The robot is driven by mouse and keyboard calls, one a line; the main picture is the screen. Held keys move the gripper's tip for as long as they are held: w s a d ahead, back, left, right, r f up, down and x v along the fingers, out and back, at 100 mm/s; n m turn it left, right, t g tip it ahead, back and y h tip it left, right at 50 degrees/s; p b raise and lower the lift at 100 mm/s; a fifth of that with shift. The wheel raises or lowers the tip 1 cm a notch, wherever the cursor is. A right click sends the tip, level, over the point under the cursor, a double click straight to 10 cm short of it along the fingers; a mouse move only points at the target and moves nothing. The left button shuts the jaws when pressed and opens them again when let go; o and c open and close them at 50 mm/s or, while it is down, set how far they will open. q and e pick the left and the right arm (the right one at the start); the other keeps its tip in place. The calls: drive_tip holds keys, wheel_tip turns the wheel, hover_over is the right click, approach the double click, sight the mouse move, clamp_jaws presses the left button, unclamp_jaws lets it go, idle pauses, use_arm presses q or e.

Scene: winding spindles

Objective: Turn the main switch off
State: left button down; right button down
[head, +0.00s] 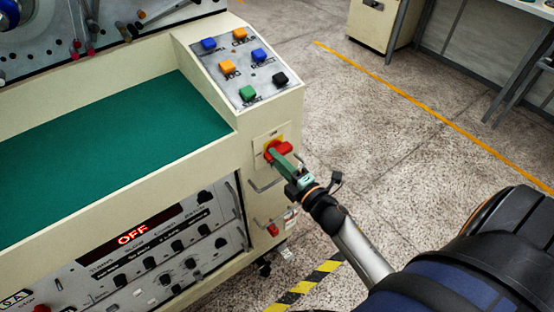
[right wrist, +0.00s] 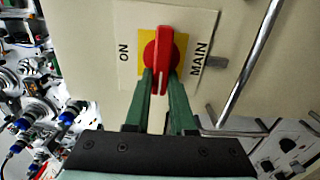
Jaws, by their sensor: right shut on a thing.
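The main switch (head: 281,150) is a red rotary handle on a yellow plate, on the front of the cream machine cabinet. In the right wrist view its red handle (right wrist: 163,50) stands upright in the picture, between the word ON at left and MAIN at right, not pointing at ON. My right gripper (head: 275,155) reaches the switch from the lower right. In the right wrist view its green fingers (right wrist: 162,82) are shut on the lower part of the handle, one on each side. The red display (head: 132,235) reads OFF. My left gripper is out of view.
A sloped panel (head: 217,78) with several coloured buttons is above the switch. A metal bar handle (head: 266,184) sits just below it. A green worktop (head: 110,140) lies to the left. Open speckled floor (head: 390,140) lies to the right.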

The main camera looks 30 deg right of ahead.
idle(0.4)
drive_tip(key=c, duration=0.8)
unclamp_jaws()
drive_tip(key=shift+o, duration=0.2)
drive_tip(key=s+b, duration=0.1)
drive_tip(key=s, duration=1.1)
drive_tip(key=shift+s+d, duration=0.25)
drive_tip(key=shift+d, duration=0.2)
drive_tip(key=s+a+f+m+g+p, duration=0.3)
drive_tip(key=a+m, duration=0.3)
drive_tip(key=m, duration=0.2)
drive_tip(key=s+a+f+m+g+p, duration=0.4)
drive_tip(key=a+f+m+g, duration=0.1)
drive_tip(key=m, duration=0.4)
drive_tip(key=shift+a+f+g+y+p, duration=0.2)
drive_tip(key=shift+a+g+y+p, duration=0.2)
drive_tip(key=shift+g, duration=0.1)
